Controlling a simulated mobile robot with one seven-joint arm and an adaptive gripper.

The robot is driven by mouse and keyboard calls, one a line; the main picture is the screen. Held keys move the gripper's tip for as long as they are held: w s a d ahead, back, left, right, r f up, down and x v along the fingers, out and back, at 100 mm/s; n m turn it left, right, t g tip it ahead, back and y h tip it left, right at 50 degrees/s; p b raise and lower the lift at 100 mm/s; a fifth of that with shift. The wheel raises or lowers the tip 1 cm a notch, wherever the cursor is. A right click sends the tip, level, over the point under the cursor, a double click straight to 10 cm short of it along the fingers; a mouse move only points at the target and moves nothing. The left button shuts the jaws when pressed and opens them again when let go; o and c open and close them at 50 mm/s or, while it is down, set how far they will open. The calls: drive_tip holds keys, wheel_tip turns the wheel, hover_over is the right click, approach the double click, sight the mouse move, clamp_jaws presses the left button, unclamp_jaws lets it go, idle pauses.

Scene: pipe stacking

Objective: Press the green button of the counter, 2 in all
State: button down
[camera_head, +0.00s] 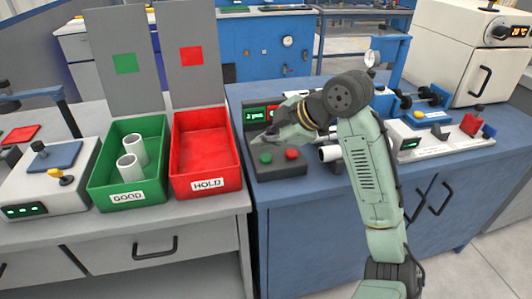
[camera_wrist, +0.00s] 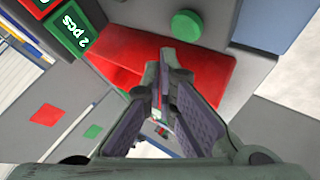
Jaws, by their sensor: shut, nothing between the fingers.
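The dark counter box (camera_head: 278,171) stands on the blue bench and carries a green button (camera_head: 266,158) and a red button (camera_head: 292,154). Its upright panel has a green display (camera_head: 256,114), which reads "2 pcs" in the wrist view (camera_wrist: 70,28). My gripper (camera_head: 256,141) is shut and empty above the counter, close to the green button. In the wrist view the closed fingertips (camera_wrist: 171,58) sit below the green button (camera_wrist: 187,25) in the picture, apart from it, with the red bin behind them. The red button is not seen in that view.
The green GOOD bin (camera_head: 103,191) holds two upright white pipes (camera_head: 128,166). The red HOLD bin (camera_head: 206,153), just left of the counter, looks empty. A pale device (camera_head: 430,138) stands farther right.

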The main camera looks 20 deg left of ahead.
sight(265, 158)
wheel_tip(265, 158, up, 4)
drive_tip(key=p, duration=0.2)
drive_tip(key=shift+r+p, duration=0.1)
drive_tip(key=shift+p, duration=0.25)
idle(0.3)
